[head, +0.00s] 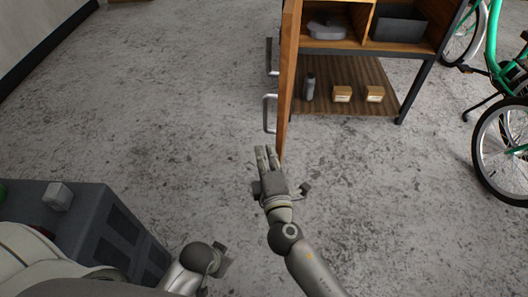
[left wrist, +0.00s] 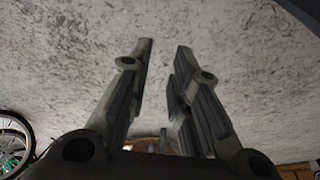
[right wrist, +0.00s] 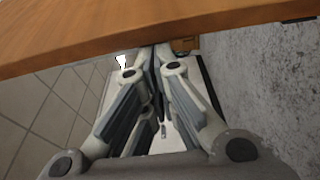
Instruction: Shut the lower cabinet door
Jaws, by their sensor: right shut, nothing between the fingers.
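The wooden cabinet door (head: 287,80) stands open, seen nearly edge-on in the head view, with two metal handles on its left face, an upper one (head: 268,58) and a lower one (head: 266,113). I cannot tell whether this is one panel or two overlapping. My right gripper (head: 266,152) is shut and empty, close to the door's near lower end. In the right wrist view a wooden panel (right wrist: 120,35) crosses just beyond its fingertips (right wrist: 156,50); contact is unclear. My left gripper (head: 222,262) is low and away from the door; its fingers (left wrist: 165,48) are apart and empty.
The open cabinet (head: 340,45) holds a grey bin (head: 398,24) and a grey item. A dark bottle (head: 309,87) and two small boxes (head: 342,94) (head: 374,94) are on its slatted lower shelf (head: 360,70). A green bike (head: 503,70) stands right. Floor left of the door is clear.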

